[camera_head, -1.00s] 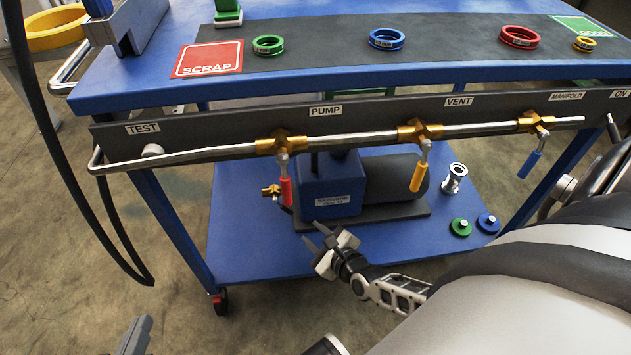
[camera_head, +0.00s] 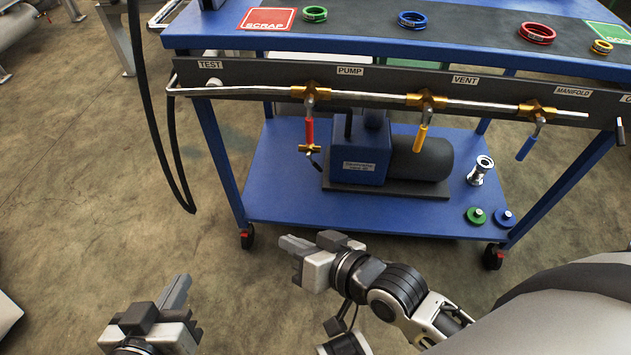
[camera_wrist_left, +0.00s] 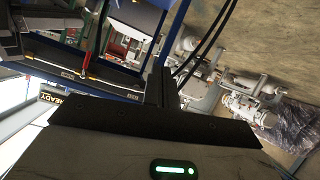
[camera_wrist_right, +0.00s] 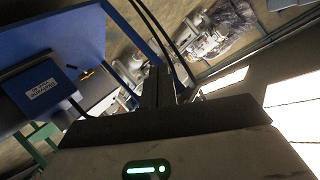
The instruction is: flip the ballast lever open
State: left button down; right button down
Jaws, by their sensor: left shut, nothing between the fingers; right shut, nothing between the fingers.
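The blue pump (camera_head: 358,158) sits on the cart's lower shelf. A small brass fitting (camera_head: 310,149) with a short dark piece stands at its left side, partly behind the red-handled lever (camera_head: 309,131). I cannot clearly tell which part is the ballast lever or how it is set. My right gripper (camera_head: 290,242) is shut and empty, in front of the lower shelf and pointing left. The pump also shows in the right wrist view (camera_wrist_right: 42,88), with a brass piece (camera_wrist_right: 88,74) near it. My left gripper (camera_head: 178,290) is shut and empty over the floor at lower left.
A metal rail (camera_head: 240,93) with hanging yellow (camera_head: 420,138) and blue (camera_head: 526,146) handles crosses above the pump. A steel fitting (camera_head: 480,170) and green (camera_head: 476,215) and blue (camera_head: 504,216) caps stand at the shelf's right. A black hose (camera_head: 150,130) hangs left of the cart.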

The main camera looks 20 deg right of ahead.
aim_at(309, 156)
jog(key=u, duration=1.1)
jog(key=i, duration=1.1)
jog(key=z, duration=0.7)
